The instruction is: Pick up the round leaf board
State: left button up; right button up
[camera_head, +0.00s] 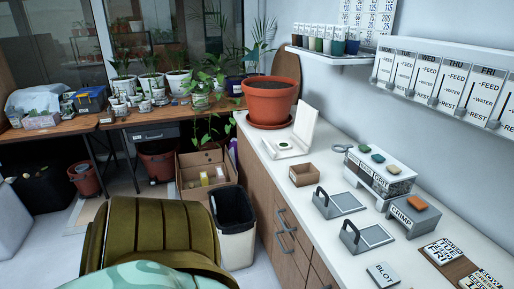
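A round brown board (287,66) stands upright against the wall at the back of the white counter. It is behind a large terracotta pot (270,97), which hides its lower left part. I cannot tell whether it bears a leaf pattern. The pot holds dark soil and stands on a terracotta saucer (242,121). Neither of my grippers shows in the head view.
The white counter (321,222) also holds an open white case (304,128), a small brown box (305,174), two grey handled plates (340,203) and labelled blocks. An olive chair (150,232) and a dark bin (233,208) stand before it. Potted plants crowd the back table.

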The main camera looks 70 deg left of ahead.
aim_at(284, 146)
jog(key=u, duration=1.95)
